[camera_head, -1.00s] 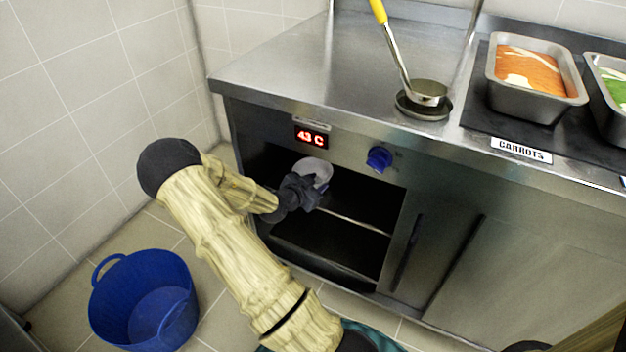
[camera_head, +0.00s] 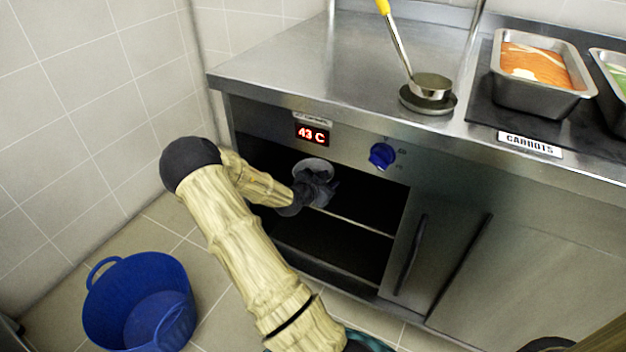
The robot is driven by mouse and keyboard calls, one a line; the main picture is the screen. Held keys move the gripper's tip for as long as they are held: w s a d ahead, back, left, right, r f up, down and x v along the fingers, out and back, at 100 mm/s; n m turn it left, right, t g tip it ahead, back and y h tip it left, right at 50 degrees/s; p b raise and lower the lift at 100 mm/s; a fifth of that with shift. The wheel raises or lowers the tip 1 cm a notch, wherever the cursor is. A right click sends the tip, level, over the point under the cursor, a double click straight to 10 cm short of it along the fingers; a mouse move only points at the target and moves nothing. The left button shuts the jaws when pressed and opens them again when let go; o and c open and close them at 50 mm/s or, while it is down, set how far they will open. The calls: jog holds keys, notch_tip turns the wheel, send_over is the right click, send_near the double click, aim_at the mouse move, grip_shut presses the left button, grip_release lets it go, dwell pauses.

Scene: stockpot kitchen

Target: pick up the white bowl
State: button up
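The white bowl (camera_head: 312,165) is inside the open compartment of the steel warming cabinet (camera_head: 250,150), on its upper shelf near the left side, just below the display. Only its upper part shows; my gripper covers the rest. My dark gripper (camera_head: 322,186) is in the compartment opening, in front of the bowl and overlapping it. The fingers are dark against a dark interior, so I cannot tell whether they are open or shut, or whether they touch the bowl.
A wire shelf edge (camera_head: 358,226) crosses the compartment. A blue knob (camera_head: 382,156) sticks out at the upper right. A sliding door (camera_head: 432,250) closes the cabinet's right part. A ladle (camera_head: 430,88) and food pans (camera_head: 540,95) stand on top. A blue bucket (camera_head: 140,300) is on the floor.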

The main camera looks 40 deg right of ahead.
grip_shut()
jog(key=shift+r+p, duration=0.3)
jog(key=shift+r, duration=0.15)
notch_tip(320, 180, up, 4)
jog(key=shift+f+p, duration=0.25)
jog(key=shift+p, duration=0.9)
jog(key=s+a+p, duration=0.2)
jog(key=a, duration=0.6)
jog(key=s+a+p, duration=0.2)
jog(key=s+a, duration=0.1)
jog(key=a, duration=0.6)
jog(key=shift+a+f, duration=0.15)
jog(key=shift+f, duration=0.3)
